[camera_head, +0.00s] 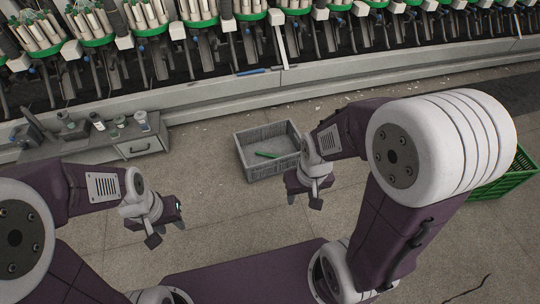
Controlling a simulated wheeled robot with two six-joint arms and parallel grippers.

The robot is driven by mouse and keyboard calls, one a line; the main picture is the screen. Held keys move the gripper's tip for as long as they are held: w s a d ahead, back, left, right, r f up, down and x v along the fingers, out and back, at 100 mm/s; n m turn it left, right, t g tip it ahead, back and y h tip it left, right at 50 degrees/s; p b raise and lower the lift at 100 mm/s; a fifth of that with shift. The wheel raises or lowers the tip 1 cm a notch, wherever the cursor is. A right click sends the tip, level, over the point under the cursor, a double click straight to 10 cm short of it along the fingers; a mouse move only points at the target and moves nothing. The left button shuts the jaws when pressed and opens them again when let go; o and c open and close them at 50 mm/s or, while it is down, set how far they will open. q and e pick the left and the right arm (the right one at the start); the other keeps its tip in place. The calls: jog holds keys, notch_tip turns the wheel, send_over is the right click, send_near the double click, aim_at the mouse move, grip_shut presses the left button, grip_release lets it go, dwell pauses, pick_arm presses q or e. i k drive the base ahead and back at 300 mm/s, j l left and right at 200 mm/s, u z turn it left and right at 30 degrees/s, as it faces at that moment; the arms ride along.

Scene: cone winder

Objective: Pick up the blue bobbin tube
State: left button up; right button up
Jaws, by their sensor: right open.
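A thin blue tube-like piece (250,72) lies on the front ledge of the winding machine, at top centre; it is small, and I cannot be sure that it is the bobbin tube. My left gripper (167,232) hangs over the floor at lower left, its fingers apart and nothing between them. My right gripper (304,201) is open and empty, below the right side of the grey crate in the picture. Both grippers are well apart from the blue piece.
A grey crate (246,168) on the floor holds a green tube (267,155). A grey cabinet (140,147) at left carries several small items. A green crate (508,181) is partly hidden behind my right arm. The machine (200,94) spans the back.

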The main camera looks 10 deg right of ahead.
aim_at(260, 70)
jog(key=i+z, duration=0.2)
jog(key=i, duration=0.65)
jog(key=i+j+z, duration=0.25)
jog(key=i, duration=0.6)
jog(key=j, duration=0.55)
jog(key=i+j, duration=0.1)
jog(key=j, duration=0.4)
jog(key=i+j+z, duration=0.15)
jog(key=i+j, duration=0.8)
jog(key=i, duration=0.05)
